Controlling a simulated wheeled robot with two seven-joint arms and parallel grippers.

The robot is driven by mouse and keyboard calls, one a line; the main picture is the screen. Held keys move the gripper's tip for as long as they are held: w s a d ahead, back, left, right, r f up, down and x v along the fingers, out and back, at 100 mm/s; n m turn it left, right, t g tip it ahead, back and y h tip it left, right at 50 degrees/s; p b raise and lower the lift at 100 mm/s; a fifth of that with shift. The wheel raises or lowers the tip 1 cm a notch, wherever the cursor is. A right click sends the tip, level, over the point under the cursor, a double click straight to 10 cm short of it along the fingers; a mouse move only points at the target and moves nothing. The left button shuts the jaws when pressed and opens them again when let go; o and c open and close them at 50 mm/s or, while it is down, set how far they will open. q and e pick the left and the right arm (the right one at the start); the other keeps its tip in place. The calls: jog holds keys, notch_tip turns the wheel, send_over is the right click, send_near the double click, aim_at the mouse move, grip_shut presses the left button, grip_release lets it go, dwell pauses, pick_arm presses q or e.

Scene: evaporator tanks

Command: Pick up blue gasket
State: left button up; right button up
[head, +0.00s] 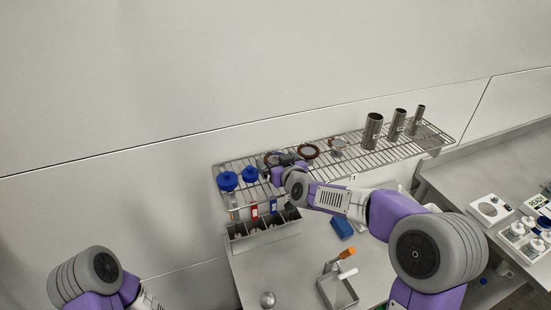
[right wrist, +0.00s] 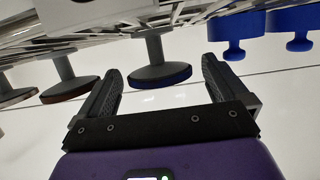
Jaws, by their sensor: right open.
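The blue gasket (right wrist: 176,76) shows in the right wrist view as a dark blue band on the rim of a grey stemmed disc. This disc stands on the wire rack, and the wrist picture is upside down. In the head view the disc (head: 268,158) is partly hidden by my right gripper (head: 284,160). In the right wrist view my right gripper (right wrist: 161,72) is open, with one finger on each side of the disc and no clear contact. My left gripper is out of view; only part of the left arm shows at the lower left.
The rack (head: 375,156) also holds two blue knobbed parts (head: 228,181), a brown-ringed disc (head: 308,151), a grey disc (head: 338,144) and steel cylinders (head: 372,131). Below are a divided grey bin (head: 262,238), a blue block (head: 342,228) and an orange-handled tool (head: 347,253).

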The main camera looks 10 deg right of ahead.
jog(key=shift+w+f, duration=0.1)
jog(key=shift+w, duration=0.05)
jog(key=shift+c, duration=0.8)
jog(key=c, duration=0.8)
